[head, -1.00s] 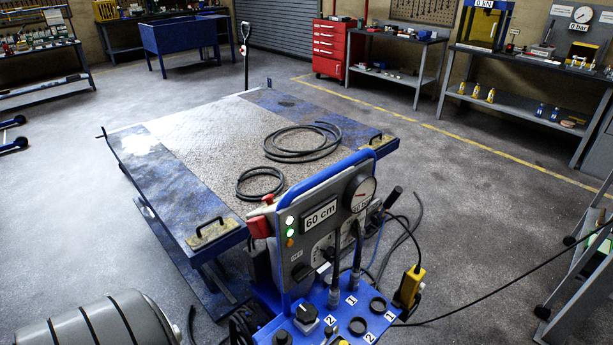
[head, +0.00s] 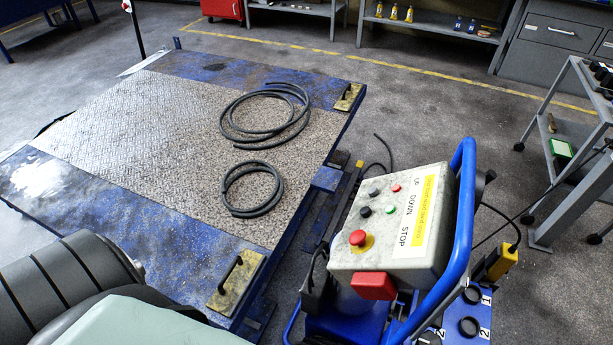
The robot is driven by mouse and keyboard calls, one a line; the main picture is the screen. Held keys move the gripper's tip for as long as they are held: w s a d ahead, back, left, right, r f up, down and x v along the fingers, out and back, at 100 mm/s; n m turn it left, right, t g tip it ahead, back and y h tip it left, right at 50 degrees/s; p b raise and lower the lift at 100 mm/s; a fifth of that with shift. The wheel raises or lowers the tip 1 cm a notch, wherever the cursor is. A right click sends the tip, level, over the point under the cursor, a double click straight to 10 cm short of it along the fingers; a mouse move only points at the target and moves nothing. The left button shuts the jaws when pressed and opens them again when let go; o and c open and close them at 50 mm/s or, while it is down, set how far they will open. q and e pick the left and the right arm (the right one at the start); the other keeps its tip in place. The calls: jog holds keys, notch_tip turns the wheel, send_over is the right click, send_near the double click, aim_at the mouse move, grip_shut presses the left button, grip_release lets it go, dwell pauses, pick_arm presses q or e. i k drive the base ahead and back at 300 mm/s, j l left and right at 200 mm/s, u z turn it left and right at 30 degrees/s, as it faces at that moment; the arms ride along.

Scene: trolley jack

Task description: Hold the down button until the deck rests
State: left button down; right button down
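The blue deck (head: 110,215) with a tread-plate top stands raised above the floor on the left; what holds it up is mostly hidden. The pale control box (head: 435,262) stands right of its near corner, with lettering UP, DOWN and STOP. A black button (head: 365,212) and a small green one (head: 391,210) lie level with DOWN. A dark button (head: 374,191) and a small red one (head: 396,188) lie level with UP. A red mushroom button (head: 358,238) on yellow lies by STOP. Neither of my grippers is in view. The height display is out of view.
Two black hose coils (head: 265,118) (head: 252,190) lie on the deck. A blue tube frame (head: 464,205) rises beside the box. A yellow device (head: 496,264) hangs at its right. A grey trolley (head: 546,150) stands at right. Floor between is open, crossed by a cable.

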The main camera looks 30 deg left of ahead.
aim_at(365, 212)
jog(key=k+j, duration=0.1)
jog(key=j, duration=0.8)
jog(key=k+j, duration=0.1)
jog(key=j, duration=0.75)
